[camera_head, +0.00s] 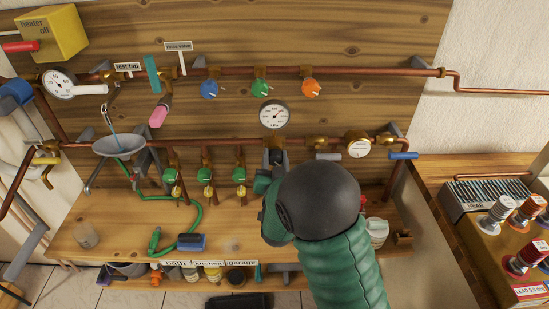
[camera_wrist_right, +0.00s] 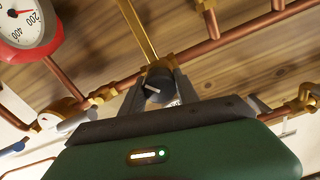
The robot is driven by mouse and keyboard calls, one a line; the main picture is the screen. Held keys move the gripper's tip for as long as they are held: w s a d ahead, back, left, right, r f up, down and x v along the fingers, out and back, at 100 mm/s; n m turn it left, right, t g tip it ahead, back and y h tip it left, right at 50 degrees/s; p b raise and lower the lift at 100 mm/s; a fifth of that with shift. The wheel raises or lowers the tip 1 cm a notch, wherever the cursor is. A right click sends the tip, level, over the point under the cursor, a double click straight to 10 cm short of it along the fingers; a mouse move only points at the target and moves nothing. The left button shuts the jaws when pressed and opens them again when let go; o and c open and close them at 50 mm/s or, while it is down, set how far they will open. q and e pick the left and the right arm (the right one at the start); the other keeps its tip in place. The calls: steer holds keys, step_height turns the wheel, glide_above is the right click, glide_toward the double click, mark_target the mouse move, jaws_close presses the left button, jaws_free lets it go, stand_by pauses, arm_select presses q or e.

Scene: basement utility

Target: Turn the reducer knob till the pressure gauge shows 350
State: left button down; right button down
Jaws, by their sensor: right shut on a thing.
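The reducer knob (camera_wrist_right: 158,85) is dark with a white line, in the right wrist view on a brass fitting of the copper pipe. My right gripper (camera_wrist_right: 153,92) is shut on it, with a finger on each side. In the head view my right gripper (camera_head: 276,157) is at the lower pipe, and my arm hides most of the knob. A round white pressure gauge (camera_head: 274,115) stands just above; its reading is too small to tell.
Blue (camera_head: 209,89), green (camera_head: 260,88) and orange (camera_head: 312,88) knobs line the upper pipe. Another gauge (camera_head: 357,145) sits right of my gripper. Green valves (camera_head: 204,174) and a funnel (camera_head: 119,146) are to the left. A blue-handled valve (camera_head: 403,155) is at the right.

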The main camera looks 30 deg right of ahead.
steer(key=shift+w+d+r+n, duration=0.1)
steer(key=shift+r+n, duration=0.2)
steer(key=shift+r, duration=0.05)
steer(key=c, duration=0.9)
jaws_free()
steer(key=shift+f, duration=0.2)
steer(key=shift+f, duration=0.15)
